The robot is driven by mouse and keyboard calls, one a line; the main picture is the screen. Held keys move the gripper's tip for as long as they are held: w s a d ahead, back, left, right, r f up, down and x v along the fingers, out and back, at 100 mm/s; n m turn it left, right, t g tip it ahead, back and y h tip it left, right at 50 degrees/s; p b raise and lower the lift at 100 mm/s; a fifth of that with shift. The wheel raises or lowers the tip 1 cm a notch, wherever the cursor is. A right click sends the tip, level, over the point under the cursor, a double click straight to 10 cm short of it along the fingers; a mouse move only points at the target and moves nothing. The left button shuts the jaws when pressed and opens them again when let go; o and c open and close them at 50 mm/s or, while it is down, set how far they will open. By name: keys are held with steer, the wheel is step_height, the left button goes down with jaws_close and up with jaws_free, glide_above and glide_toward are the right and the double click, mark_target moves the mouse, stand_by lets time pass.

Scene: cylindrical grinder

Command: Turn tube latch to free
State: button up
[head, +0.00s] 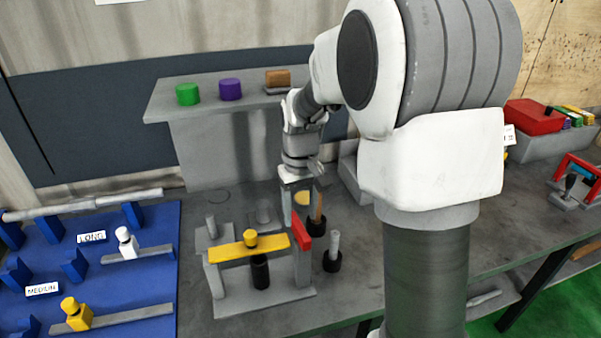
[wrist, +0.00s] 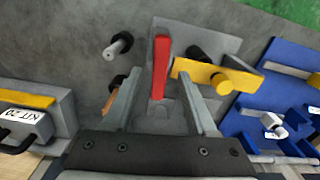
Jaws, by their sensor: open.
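A red bar (head: 302,230), which looks like the latch, stands at the right end of a small grey fixture (head: 265,302) on the bench. A yellow bar (head: 225,252) with a yellow knob (head: 250,239) spans the fixture above a black cylinder (head: 260,272). My gripper (head: 303,198) points down just behind the red bar, open and empty. In the wrist view the red bar (wrist: 161,62) appears between the two fingers of my gripper (wrist: 160,88), with space on both sides. I cannot tell its exact height over the bar. The yellow bar (wrist: 195,72) shows right of it.
A grey peg (head: 333,245) in a black collar and a wooden-handled tool (head: 316,210) stand close to the right of the fixture. A blue board (head: 110,268) lies left. A shelf (head: 205,105) with coloured knobs stands behind. A KIT 20 box (wrist: 45,115) shows in the wrist view.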

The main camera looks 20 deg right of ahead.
mark_target(301, 230)
step_height(301, 230, up, 12)
steer(key=shift+p, duration=0.45)
steer(key=shift+r, duration=0.15)
steer(key=s+a+m+t, duration=0.1)
steer(key=s+t, duration=0.4)
steer(key=s, duration=1.6)
steer(key=shift+a+r+t, duration=0.25)
steer(key=shift+r+t, duration=0.05)
steer(key=shift+r, duration=0.1)
steer(key=shift+w, duration=0.1)
